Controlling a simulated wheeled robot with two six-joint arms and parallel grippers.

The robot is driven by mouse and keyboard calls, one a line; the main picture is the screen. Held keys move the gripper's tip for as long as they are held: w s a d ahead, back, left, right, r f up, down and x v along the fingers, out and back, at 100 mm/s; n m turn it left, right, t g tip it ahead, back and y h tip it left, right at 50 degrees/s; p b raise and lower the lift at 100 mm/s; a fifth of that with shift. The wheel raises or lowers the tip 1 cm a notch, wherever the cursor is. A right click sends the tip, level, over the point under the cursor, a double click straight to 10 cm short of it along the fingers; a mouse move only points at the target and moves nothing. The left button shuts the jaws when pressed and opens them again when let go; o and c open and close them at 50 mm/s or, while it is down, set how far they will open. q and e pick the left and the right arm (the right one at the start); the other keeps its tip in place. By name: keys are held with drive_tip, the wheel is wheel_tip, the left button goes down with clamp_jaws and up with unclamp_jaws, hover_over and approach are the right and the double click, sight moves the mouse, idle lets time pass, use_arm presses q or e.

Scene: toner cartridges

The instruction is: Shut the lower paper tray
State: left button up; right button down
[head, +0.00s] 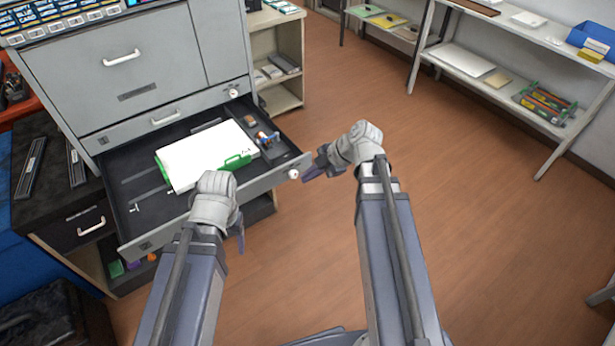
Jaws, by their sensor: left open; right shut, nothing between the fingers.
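The lower paper tray (150,238) is pulled far out of the grey machine (125,65). Inside it lie a white and green stack (205,150) and some small parts (265,138) at its right. The tray's front panel faces me, with a white round knob at its right end. My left gripper (240,232) is at the front panel, partly covering its middle; I cannot tell whether it touches. Its fingers are mostly hidden behind its wrist, and it is open. My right gripper (313,168) is just right of the tray's right front corner, shut and empty.
A closed drawer (165,118) sits directly above the open tray. A dark cabinet (75,215) stands at the left. A low shelf (280,65) is behind the machine, and a long shelf rack (500,85) runs along the right wall. The brown floor between is clear.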

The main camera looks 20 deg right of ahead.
sight(278, 182)
use_arm(q)
drive_tip(key=shift+f+b, duration=2.25)
drive_tip(key=shift+f, duration=0.6)
use_arm(e)
drive_tip(key=shift+w+a+f, duration=0.8)
drive_tip(key=shift+w+f, duration=0.15)
drive_tip(key=shift+w, duration=0.1)
drive_tip(key=shift+w+a+f, duration=0.8)
drive_tip(key=shift+w+f, duration=0.15)
drive_tip(key=shift+w, duration=0.05)
drive_tip(key=shift+w+a+f, duration=0.8)
drive_tip(key=shift+w+f, duration=0.15)
drive_tip(key=shift+w, duration=0.1)
drive_tip(key=shift+w, duration=0.1)
